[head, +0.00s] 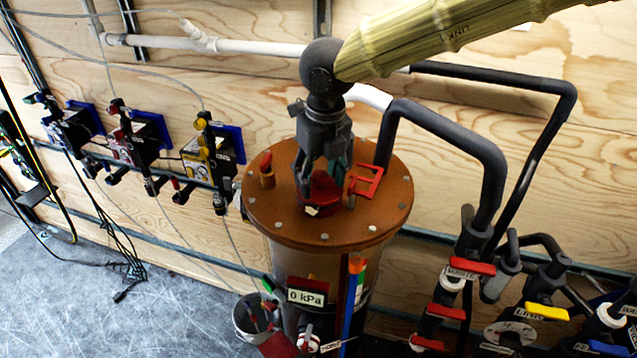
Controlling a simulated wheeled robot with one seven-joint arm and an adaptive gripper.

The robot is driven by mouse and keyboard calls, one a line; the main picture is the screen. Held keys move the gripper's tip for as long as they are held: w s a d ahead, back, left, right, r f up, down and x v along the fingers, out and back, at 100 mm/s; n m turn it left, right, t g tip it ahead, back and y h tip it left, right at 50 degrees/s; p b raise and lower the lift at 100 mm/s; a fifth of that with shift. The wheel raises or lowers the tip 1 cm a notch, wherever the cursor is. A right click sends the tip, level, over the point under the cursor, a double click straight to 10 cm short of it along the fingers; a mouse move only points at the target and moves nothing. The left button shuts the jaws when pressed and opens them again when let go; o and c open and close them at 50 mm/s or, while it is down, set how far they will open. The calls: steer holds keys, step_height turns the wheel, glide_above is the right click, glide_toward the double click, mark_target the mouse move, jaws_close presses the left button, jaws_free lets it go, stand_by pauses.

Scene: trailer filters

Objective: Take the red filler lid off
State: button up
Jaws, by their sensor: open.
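A tank with a round orange-brown top plate (275,224) ringed by bolts stands in the middle of the head view. The red filler lid (321,193) sits on this plate, partly covered by my gripper. My gripper (325,193) points down right over the lid, with its fingers open and apart on either side of it. I cannot tell whether the fingers touch the lid.
A red bracket (366,183) stands on the plate right of my gripper, and a small red-topped fitting (266,166) stands to the left. Black pipes (455,140) rise at the right above several valves with coloured handles. A bucket of tools (257,318) is by the tank's lower left.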

steer(key=shift+w+f, duration=0.4)
steer(key=shift+w, duration=0.4)
steer(key=shift+c, duration=1.2)
steer(key=shift+s+r, duration=0.15)
steer(key=shift+s, duration=0.2)
steer(key=c, duration=0.6)
steer(key=shift+s, duration=0.1)
steer(key=c, duration=0.3)
steer(key=shift+w, duration=0.2)
